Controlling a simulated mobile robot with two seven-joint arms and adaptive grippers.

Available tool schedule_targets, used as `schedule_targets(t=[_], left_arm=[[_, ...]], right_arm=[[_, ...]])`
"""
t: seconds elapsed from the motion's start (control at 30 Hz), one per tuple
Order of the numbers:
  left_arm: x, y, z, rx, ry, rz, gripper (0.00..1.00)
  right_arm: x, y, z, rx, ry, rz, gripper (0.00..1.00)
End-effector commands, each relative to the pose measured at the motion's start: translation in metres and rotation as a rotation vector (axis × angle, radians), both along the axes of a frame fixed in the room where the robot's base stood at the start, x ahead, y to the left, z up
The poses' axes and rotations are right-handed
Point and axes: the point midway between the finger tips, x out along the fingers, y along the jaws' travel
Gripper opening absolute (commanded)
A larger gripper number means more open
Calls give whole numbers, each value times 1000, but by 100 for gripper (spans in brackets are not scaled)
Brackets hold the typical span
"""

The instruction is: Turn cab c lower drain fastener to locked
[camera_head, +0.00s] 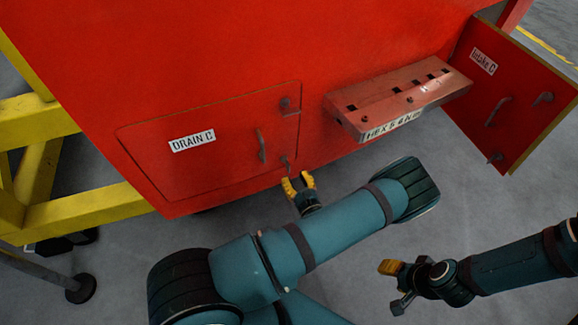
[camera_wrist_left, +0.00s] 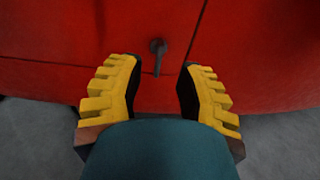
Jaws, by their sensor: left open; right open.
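The drain C panel (camera_head: 215,150) is a closed red door with a "DRAIN C" label on the red cab. Its lower fastener (camera_head: 286,163) is a small dark lever at the panel's bottom right corner. In the left wrist view the lower fastener (camera_wrist_left: 158,56) points downward, near a dark panel seam. My left gripper (camera_head: 298,182) is open just below the fastener, its yellow fingers on either side and not visibly touching it. The fingers also show in the left wrist view (camera_wrist_left: 160,85). My right gripper (camera_head: 392,285) is at the lower right, away from the cab, open and empty.
An upper fastener (camera_head: 288,104) and a handle (camera_head: 261,146) sit on the drain panel. A red tool shelf labelled HEX (camera_head: 400,92) juts out to the right. The Intake C door (camera_head: 510,95) hangs open at far right. A yellow frame (camera_head: 85,210) stands left.

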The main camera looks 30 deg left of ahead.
Motion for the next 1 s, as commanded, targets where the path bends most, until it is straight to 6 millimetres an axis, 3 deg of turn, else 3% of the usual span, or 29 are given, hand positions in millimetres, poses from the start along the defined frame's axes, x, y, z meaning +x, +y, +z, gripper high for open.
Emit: schedule_targets(t=[0.3,0.77,0.87,1.0], left_arm=[[29,40,-1,-2,-1,2,36],[35,48,0,-1,0,1,39],[35,48,0,-1,0,2,4],[35,48,0,-1,0,2,0]], right_arm=[[2,0,-9,0,-4,-1,47],[2,0,-10,-1,-5,-2,47],[2,0,-10,-1,-5,-2,47],[2,0,-10,-1,-5,-2,47]])
